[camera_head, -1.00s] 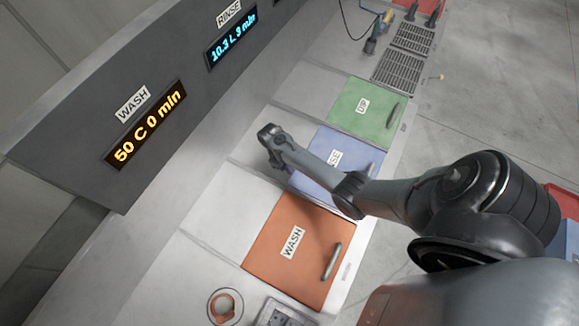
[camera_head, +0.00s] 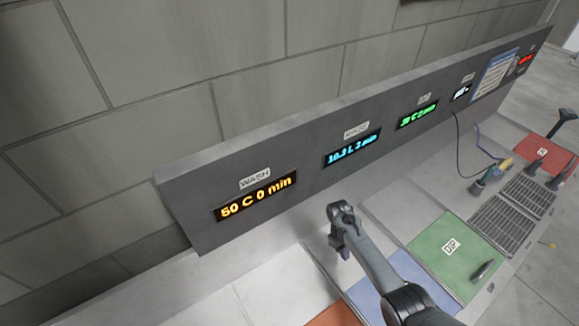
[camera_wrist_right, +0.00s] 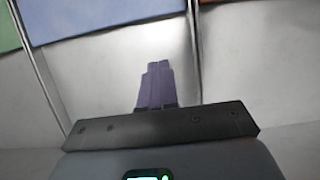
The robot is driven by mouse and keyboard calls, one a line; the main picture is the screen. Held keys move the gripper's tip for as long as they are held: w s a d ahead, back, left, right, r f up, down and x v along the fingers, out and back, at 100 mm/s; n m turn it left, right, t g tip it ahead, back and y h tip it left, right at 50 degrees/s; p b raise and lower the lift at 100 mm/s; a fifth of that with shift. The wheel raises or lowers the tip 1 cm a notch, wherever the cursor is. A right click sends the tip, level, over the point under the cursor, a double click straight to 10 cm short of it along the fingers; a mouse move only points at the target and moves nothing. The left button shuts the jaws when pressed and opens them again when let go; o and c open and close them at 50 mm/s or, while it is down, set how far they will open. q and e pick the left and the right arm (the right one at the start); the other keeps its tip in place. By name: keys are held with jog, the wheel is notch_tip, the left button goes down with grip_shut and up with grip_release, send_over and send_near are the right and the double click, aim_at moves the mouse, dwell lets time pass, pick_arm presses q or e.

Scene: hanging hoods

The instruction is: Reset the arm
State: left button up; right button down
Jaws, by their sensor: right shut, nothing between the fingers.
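My right arm comes in from the bottom in the head view. Its gripper (camera_head: 345,254) points down over the pale counter, in front of the panel and beside the blue lid. The right wrist view shows the purple fingers (camera_wrist_right: 155,86) shut together, with nothing between them. My left gripper is in neither view.
A grey panel (camera_head: 310,215) with lit displays for wash, rinse and dip stands behind the counter. Orange (camera_head: 335,315), blue (camera_head: 385,290) and green (camera_head: 440,262) lids lie along the counter. Drain grates (camera_head: 528,195) and a red lid (camera_head: 550,157) are at the right.

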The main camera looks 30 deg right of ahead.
jog(key=s+a+r+n+t+p, duration=0.1)
jog(key=s+a+r+t, duration=0.6)
jog(key=s+a+r, duration=1.1)
jog(key=shift+s+a+r+t+p, duration=0.35)
jog(key=shift+a+r+p, duration=0.2)
jog(key=shift+a+r, duration=0.3)
